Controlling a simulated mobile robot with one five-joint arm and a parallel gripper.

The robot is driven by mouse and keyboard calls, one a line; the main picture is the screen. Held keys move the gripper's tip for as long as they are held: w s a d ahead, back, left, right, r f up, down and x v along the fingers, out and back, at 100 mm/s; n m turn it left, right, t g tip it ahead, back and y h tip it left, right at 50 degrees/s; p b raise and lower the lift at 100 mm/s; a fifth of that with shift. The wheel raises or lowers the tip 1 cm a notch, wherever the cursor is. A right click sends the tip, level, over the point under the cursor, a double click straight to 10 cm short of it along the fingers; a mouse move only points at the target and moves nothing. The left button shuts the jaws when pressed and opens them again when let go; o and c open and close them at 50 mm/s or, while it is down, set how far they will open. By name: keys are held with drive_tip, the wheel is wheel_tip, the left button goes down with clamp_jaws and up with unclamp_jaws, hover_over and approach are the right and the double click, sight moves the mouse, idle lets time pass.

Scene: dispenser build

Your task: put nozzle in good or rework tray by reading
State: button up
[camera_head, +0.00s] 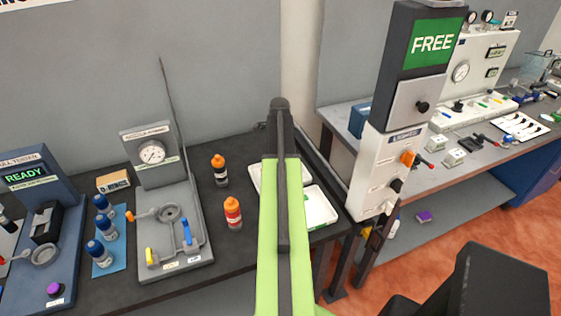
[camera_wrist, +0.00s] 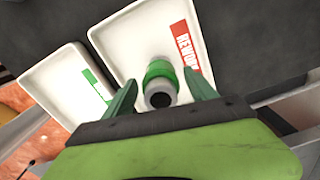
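The nozzle (camera_wrist: 160,82), a green collar with a grey hollow end, is over or in the white rework tray (camera_wrist: 125,42) with the red label; I cannot tell whether it rests on the tray floor. My gripper (camera_wrist: 160,93) is open, its two green fingers on either side of the nozzle with visible gaps. The good tray (camera_wrist: 52,77), with a green label, lies beside it in the wrist view. In the head view my arm hides the gripper and nozzle; the good tray (camera_head: 321,208) and part of the rework tray (camera_head: 255,176) show.
A grey tester with a dial gauge (camera_head: 152,153) stands left of the trays; its reading is too small to tell. Two orange-capped bottles (camera_head: 233,213) stand between. A blue tester (camera_head: 40,250) shows READY. A tower with a green FREE screen (camera_head: 433,43) stands at right.

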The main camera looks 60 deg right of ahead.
wheel_tip(320, 180, up, 12)
drive_tip(key=p, duration=1.2)
drive_tip(key=shift+r, duration=0.25)
drive_tip(key=shift+f, duration=0.1)
drive_tip(key=w+a+n, duration=0.5)
drive_tip(key=w+a, duration=0.1)
drive_tip(key=a, duration=0.5)
drive_tip(key=w+a+n, duration=0.5)
drive_tip(key=a, duration=0.6)
drive_tip(key=w+a+n, duration=0.5)
drive_tip(key=w+a, duration=0.1)
drive_tip(key=a, duration=0.4)
drive_tip(key=s+a+n, duration=0.1)
drive_tip(key=a+n, duration=1.1)
drive_tip(key=a, duration=1.4)
drive_tip(key=shift+s+a+n, duration=0.25)
drive_tip(key=shift+s+n, duration=0.05)
drive_tip(key=shift+s, duration=0.05)
